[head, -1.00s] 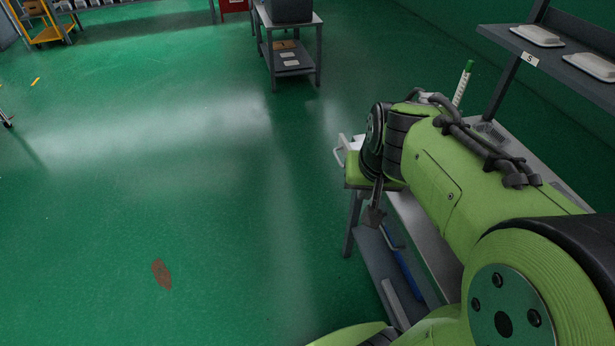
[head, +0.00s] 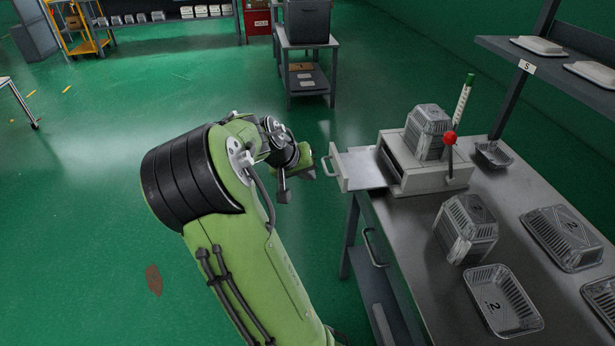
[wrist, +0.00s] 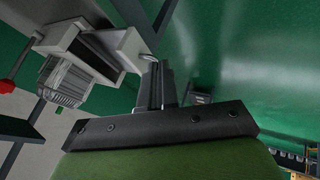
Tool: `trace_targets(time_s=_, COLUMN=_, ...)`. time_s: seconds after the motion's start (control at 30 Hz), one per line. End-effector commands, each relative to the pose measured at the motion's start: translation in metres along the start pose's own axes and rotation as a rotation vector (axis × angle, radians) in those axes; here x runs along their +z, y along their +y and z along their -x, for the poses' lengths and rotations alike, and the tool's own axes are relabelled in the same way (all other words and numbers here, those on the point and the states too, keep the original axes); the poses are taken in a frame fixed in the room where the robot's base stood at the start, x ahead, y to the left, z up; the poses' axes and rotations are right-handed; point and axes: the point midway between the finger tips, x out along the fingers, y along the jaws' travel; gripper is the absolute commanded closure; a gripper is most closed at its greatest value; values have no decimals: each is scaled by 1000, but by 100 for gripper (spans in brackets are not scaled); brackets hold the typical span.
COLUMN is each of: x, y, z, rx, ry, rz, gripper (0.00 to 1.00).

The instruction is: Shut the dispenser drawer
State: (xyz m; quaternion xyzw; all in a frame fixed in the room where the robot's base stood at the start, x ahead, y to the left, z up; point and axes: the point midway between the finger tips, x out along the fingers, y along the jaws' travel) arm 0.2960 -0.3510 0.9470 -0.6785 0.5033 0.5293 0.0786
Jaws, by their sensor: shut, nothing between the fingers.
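The dispenser (head: 425,178) is a pale grey box on the workbench, with a stack of foil trays (head: 428,130) on top and a red-knobbed lever (head: 450,138). Its drawer (head: 362,168) stands out to the left past the bench edge, with a handle (head: 326,166) on its front. My gripper (head: 307,172) is shut and empty, just left of the drawer front. In the wrist view, my closed fingers (wrist: 157,75) appear close to the drawer front (wrist: 133,48); I cannot tell whether they touch. The dispenser (wrist: 75,38) shows behind the drawer there.
The steel workbench (head: 400,235) holds another tray stack (head: 466,228) and several loose foil trays, one at the front (head: 503,300). A shelf (head: 545,60) with lidded trays is above right. A small trolley (head: 308,75) stands at the back.

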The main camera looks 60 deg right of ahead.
Motion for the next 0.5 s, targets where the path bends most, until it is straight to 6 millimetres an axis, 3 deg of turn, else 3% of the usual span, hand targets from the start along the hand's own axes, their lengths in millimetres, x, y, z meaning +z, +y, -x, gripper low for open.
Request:
trace_targets(time_s=0.03, x=2, y=-1, z=-16, rx=5, ry=-3, rz=-1, gripper=100)
trace_targets(time_s=0.33, x=3, y=0, z=-81, rx=3, ry=-4, rz=-2, gripper=100)
trace_targets(time_s=0.5, x=1, y=26, z=-90, rx=0, ry=0, rz=-3, gripper=100)
